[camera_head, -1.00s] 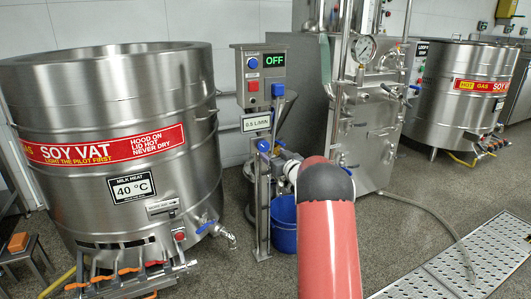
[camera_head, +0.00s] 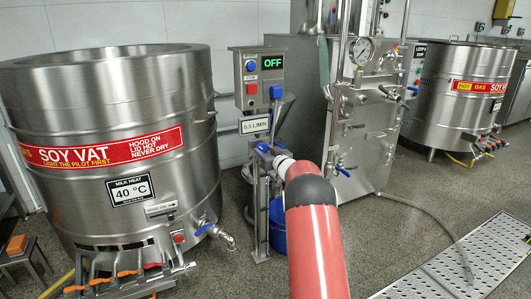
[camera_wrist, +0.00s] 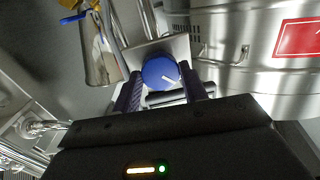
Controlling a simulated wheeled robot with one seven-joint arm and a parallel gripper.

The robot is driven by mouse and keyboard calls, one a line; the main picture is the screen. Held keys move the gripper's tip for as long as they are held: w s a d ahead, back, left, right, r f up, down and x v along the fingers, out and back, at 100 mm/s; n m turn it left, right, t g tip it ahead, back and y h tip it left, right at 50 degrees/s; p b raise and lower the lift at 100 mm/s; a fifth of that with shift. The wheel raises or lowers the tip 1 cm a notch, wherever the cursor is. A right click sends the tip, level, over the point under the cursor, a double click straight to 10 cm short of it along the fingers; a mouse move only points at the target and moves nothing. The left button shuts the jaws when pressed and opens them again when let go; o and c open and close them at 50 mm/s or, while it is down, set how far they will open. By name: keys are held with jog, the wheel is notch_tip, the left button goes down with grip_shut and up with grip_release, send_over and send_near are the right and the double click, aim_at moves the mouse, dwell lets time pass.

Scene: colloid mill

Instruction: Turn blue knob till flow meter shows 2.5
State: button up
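A round blue knob (camera_wrist: 160,72) with a white pointer line sits on a metal plate in the wrist view. My gripper (camera_wrist: 160,80) points at it, with its two dark fingers apart, one on each side of the knob's near part; contact cannot be made out. In the head view, blue parts (camera_head: 263,148) show under a small display (camera_head: 255,125) that reads 0.5 L/MIN. My red arm reaches up to this spot and covers part of it, and the fingers cannot be made out there.
Above is a control box (camera_head: 259,76) showing OFF, with blue and red controls. A soy vat (camera_head: 112,110) stands left, a steel machine with a dial gauge (camera_head: 363,50) right. A blue bucket (camera_head: 277,228) is partly behind my arm. Floor grating lies at lower right.

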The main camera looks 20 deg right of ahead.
jog(key=shift+c, duration=1)
jog(key=shift+n, duration=0.3)
jog(key=n+b, duration=0.3)
jog(key=n, duration=0.1)
jog(key=shift+f, duration=0.1)
jog(key=n+b, duration=0.3)
jog(key=n, duration=0.3)
jog(key=shift+a+n+g+b, duration=0.1)
jog(key=shift+n+g+b, duration=0.2)
jog(key=shift+b, duration=0.1)
jog(key=n+h+b, duration=0.1)
jog(key=n+b, duration=0.2)
jog(key=n, duration=0.2)
jog(key=n+b, duration=0.3)
jog(key=n, duration=0.2)
